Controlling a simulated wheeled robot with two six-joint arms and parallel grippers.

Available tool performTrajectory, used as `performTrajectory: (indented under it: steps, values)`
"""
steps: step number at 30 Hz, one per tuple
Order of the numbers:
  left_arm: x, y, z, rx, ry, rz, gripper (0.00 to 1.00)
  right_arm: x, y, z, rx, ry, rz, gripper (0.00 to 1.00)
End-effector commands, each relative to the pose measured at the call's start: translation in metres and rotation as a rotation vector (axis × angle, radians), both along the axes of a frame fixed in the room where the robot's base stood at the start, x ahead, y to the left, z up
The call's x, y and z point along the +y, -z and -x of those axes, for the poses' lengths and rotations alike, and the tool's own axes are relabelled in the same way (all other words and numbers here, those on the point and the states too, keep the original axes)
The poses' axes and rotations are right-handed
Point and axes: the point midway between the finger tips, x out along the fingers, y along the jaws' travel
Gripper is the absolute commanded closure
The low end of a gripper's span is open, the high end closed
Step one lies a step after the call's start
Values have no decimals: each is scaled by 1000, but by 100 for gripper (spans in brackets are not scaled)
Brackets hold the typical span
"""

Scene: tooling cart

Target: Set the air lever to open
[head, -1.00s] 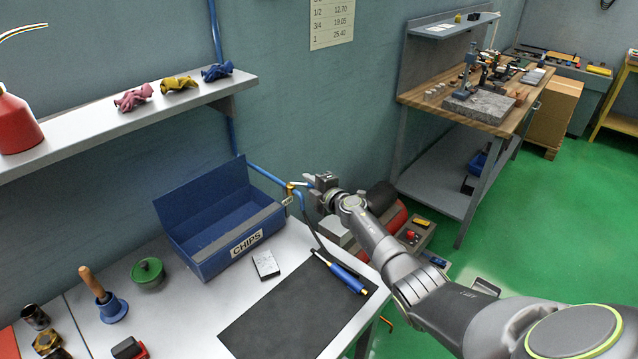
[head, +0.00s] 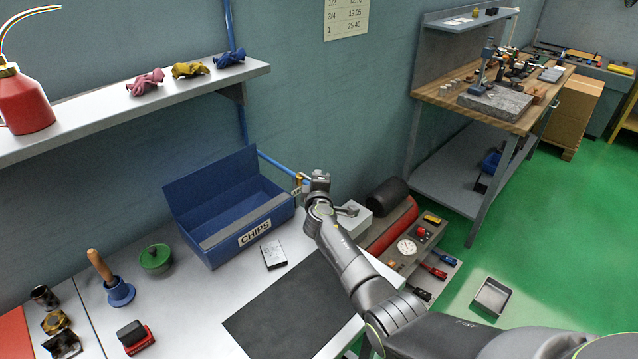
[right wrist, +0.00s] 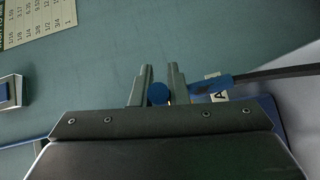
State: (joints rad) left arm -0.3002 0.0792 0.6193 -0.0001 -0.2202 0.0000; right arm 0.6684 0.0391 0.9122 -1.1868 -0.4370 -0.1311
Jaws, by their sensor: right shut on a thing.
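The brass air valve (head: 297,184) is on the blue pipe against the wall, just right of the CHIPS bin. My right gripper (head: 308,180) reaches it from the right and hides much of the valve and its lever. In the right wrist view my right gripper (right wrist: 159,76) has its two fingers on either side of a round blue end of the air lever (right wrist: 158,94), and is shut on it. The lever's full angle is hidden. My left gripper is out of view.
The blue CHIPS bin (head: 243,237) stands close left of the valve. A dark mat (head: 285,310) lies in front. A shelf (head: 180,92) with cloths and a red can (head: 22,100) hangs above left. A red compressor tank (head: 390,228) sits right of the bench.

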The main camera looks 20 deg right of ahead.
Motion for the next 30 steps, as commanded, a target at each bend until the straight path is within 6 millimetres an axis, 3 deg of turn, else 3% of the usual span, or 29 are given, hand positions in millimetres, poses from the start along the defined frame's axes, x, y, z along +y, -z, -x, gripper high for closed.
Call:
performTrajectory:
  steps: [17, 18, 22, 30]
  values:
    - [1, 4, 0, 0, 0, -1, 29, 1, -1, 1, 0, 30, -2, 100]
    - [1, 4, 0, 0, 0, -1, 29, 1, -1, 1, 0, 30, -2, 81]
    - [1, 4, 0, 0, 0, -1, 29, 1, -1, 1, 0, 30, -2, 64]
    - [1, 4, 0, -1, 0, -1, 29, 1, 0, 2, 1, 29, -3, 64]
